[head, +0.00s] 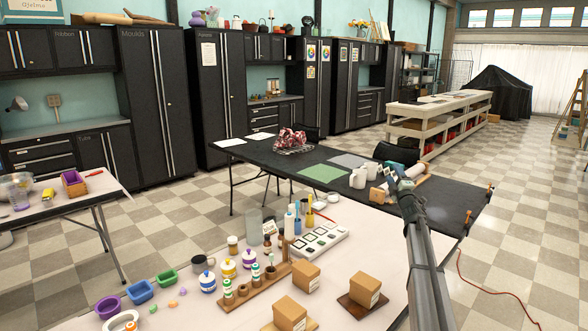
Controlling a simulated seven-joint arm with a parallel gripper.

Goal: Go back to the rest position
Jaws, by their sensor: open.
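My arm reaches up from the bottom right of the head view, over the near table (180,268) and toward the black table. My gripper (392,171) is at its far end, over the black table (262,156). It is small and seen from behind, and I see nothing held in it. White cups (357,178) are just left of it, and a rolled item with wood and blue parts shows around it. I cannot tell whether the gripper touches any of these.
The near table holds cardboard boxes (306,276), a wooden rack with small bottles (250,285), coloured bowls (140,291), jars and a white mould tray (318,243). A green mat (321,173) lies on the black table. A side table (50,205) stands left. A red cable (500,292) lies on the floor.

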